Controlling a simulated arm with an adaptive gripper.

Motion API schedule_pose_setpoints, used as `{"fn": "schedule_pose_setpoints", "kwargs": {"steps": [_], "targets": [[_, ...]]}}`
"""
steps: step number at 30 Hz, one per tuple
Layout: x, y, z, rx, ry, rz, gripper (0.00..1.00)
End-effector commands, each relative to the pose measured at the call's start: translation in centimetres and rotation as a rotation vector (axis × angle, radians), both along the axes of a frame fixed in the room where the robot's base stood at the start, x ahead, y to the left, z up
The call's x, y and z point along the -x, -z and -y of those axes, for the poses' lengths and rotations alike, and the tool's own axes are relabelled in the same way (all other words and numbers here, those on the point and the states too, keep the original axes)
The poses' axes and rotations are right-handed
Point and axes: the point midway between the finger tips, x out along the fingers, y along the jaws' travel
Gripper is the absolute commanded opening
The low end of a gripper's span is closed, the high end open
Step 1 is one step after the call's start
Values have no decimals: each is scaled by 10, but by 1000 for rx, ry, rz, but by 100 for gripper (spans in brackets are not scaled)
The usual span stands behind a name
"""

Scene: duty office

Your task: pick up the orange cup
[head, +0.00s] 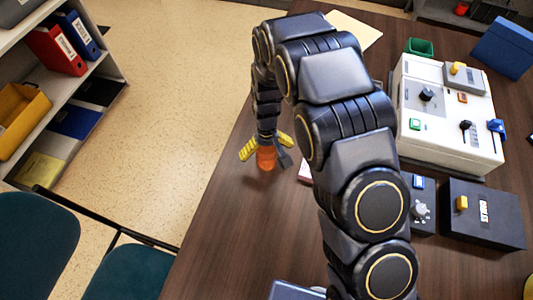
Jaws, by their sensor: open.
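The orange cup (266,158) stands on the dark wooden table, left of my arm. My gripper (264,154) is open and points down over the cup. One yellow-padded finger shows on the cup's left and another on its right, with a grey part in front at the right. The upper part of the cup is hidden by the gripper. I cannot tell whether any finger touches it.
A white control box (447,115) and a dark box (484,214) stand right of my arm. A green container (419,47) and a blue box (504,47) are farther back. The table (222,222) is clear in front of the cup. Chairs (38,236) stand at the left.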

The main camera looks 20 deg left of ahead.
Motion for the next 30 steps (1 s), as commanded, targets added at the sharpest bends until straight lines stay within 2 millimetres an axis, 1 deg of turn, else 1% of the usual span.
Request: {"fn": "schedule_pose_setpoints", "kwargs": {"steps": [5,8,9,11,12,23,26,30], "targets": [[0,0,0,-1,0,2,95],[0,0,0,-1,0,2,57],[0,0,0,-1,0,2,40],[0,0,0,-1,0,1,31],[0,0,0,-1,0,1,29],[0,-1,0,-1,0,1,29],[-1,-5,0,-1,0,2,29],[-1,-20,-1,-3,0,4,29]]}}
